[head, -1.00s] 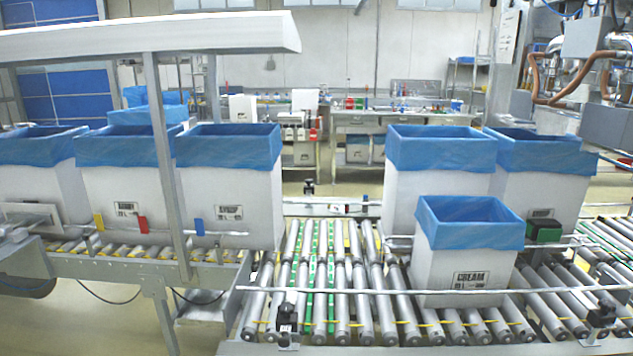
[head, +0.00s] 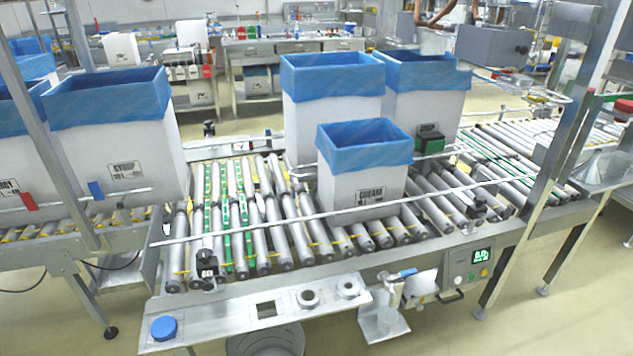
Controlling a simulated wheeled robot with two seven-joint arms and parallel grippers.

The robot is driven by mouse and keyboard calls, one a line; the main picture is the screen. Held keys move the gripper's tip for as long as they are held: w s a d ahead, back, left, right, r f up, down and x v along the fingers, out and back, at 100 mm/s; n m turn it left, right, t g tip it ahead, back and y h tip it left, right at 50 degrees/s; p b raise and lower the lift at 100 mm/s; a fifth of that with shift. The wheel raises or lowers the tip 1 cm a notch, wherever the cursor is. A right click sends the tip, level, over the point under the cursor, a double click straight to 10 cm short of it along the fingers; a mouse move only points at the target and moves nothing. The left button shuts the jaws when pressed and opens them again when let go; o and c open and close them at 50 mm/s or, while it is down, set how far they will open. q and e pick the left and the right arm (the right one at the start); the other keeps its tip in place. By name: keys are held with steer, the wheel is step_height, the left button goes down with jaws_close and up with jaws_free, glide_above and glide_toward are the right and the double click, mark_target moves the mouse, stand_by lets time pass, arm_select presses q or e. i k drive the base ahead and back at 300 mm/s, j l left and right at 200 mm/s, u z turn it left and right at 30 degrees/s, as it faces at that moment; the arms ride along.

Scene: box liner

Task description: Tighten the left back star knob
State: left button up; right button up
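A small black knob-like part (head: 208,128) stands at the back left of the roller conveyor, just behind the rail. Its shape is too small to tell whether it is a star knob. A larger black clamp or knob (head: 208,265) sits at the front left corner of the rollers. Another black one (head: 478,205) is at the front right guide rail. How tight any of them is cannot be seen. Neither of my grippers is in view.
White boxes with blue liners stand on the rollers (head: 265,225), including a smaller one (head: 365,188) near the front rail (head: 300,218). A front panel (head: 255,312) has a blue button (head: 164,328). A control box (head: 468,268) is at right.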

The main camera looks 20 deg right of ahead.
mark_target(480, 200)
steer(key=z, duration=1.6)
